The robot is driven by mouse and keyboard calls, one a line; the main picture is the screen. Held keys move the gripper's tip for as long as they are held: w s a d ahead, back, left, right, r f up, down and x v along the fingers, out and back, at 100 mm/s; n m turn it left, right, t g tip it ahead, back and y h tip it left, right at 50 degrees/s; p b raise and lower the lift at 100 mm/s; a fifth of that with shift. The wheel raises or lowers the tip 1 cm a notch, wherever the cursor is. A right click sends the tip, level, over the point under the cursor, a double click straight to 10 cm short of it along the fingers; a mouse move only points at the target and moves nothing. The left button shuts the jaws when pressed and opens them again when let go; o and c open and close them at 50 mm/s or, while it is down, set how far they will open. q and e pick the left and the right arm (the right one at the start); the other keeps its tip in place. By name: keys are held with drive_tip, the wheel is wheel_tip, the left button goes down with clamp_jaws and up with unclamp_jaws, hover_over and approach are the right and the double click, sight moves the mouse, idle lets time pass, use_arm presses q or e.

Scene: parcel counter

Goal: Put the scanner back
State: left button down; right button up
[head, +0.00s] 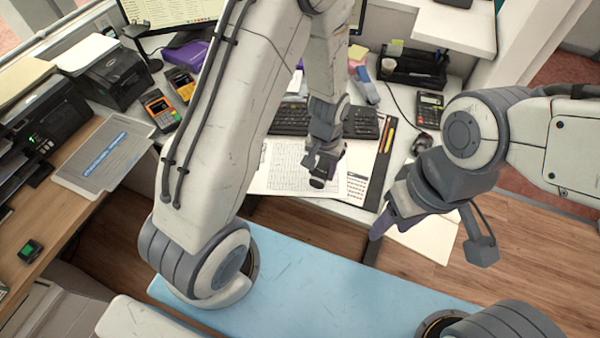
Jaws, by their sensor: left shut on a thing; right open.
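My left gripper (325,160) is over the desk in front of the keyboard, seen from above and behind. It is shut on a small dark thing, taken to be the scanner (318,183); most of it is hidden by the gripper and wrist. A black stand (140,45) with an upright neck is at the back left of the desk, beside the monitor, and looks empty. My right gripper (383,222), with purplish fingers, is open near the desk's front right edge, and nothing shows in it.
Printed sheets (285,170) lie under my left gripper. The keyboard (290,121) is behind it. A calculator (429,108) and black organizer (412,70) are to the right.

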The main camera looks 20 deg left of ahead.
use_arm(q)
hover_over(298, 179)
wheel_tip(298, 179, down, 4)
drive_tip(key=shift+d+f+p, duration=0.1)
drive_tip(key=shift+f+p, duration=0.1)
drive_tip(key=shift+p, duration=0.25)
wheel_tip(298, 179, down, 4)
drive_tip(key=shift+r+p, duration=0.1)
drive_tip(key=shift+p, duration=0.25)
drive_tip(key=shift+w+f, duration=0.1)
drive_tip(key=shift+f, duration=0.1)
drive_tip(key=shift+f, duration=0.15)
drive_tip(key=shift+c, duration=1.4)
unclamp_jaws()
